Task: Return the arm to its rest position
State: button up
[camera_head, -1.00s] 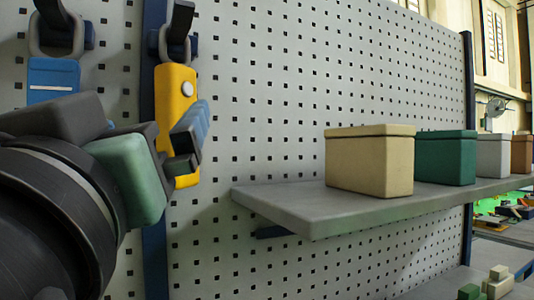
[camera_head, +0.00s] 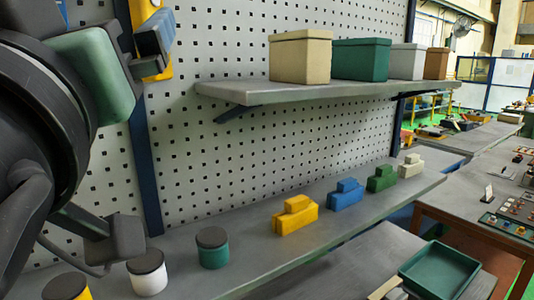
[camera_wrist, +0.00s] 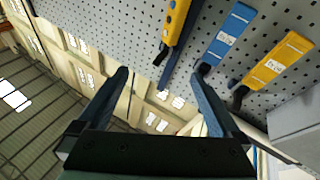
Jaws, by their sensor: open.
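My gripper (camera_wrist: 160,92) shows in the wrist view with its two dark fingers spread apart and nothing between them. In the head view my arm fills the left side, and my gripper (camera_head: 150,42) is at the upper left, in front of the pegboard (camera_head: 215,140). A yellow tool (camera_head: 139,14) hangs behind it, partly hidden. In the wrist view a yellow tool (camera_wrist: 176,22), a blue tool (camera_wrist: 231,35) and another yellow tool (camera_wrist: 277,64) hang on the pegboard, beyond the fingers.
The upper shelf (camera_head: 225,92) carries beige (camera_head: 300,58), green (camera_head: 361,61), grey (camera_head: 407,61) and brown (camera_head: 437,64) boxes. The lower shelf (camera_head: 250,262) holds lidded jars (camera_head: 212,249) and coloured blocks (camera_head: 295,215). A green tray (camera_head: 440,270) lies at the lower right.

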jog(key=w+d+f+m+g+h, duration=0.1)
jog(key=w+d+f, duration=0.3)
jog(key=f, duration=0.4)
jog(key=w+d+f+m+g+h, duration=0.2)
jog(key=w+d+f, duration=0.15)
jog(key=f, duration=0.55)
jog(key=w+d+f+m+g+h, duration=0.1)
jog(key=w+d+f, duration=0.35)
jog(key=f, duration=0.35)
jog(key=s+r+t+b, duration=0.1)
jog(key=s+r+t, duration=0.4)
jog(key=r, duration=0.6)
jog(key=s+r+t+b, duration=0.1)
jog(key=s+r+t, duration=0.4)
jog(key=s+r, duration=0.4)
notch_tip(320, 180, up, 3)
jog(key=shift+d+r, duration=0.1)
jog(key=shift+d, duration=0.1)
jog(key=shift+s, duration=0.1)
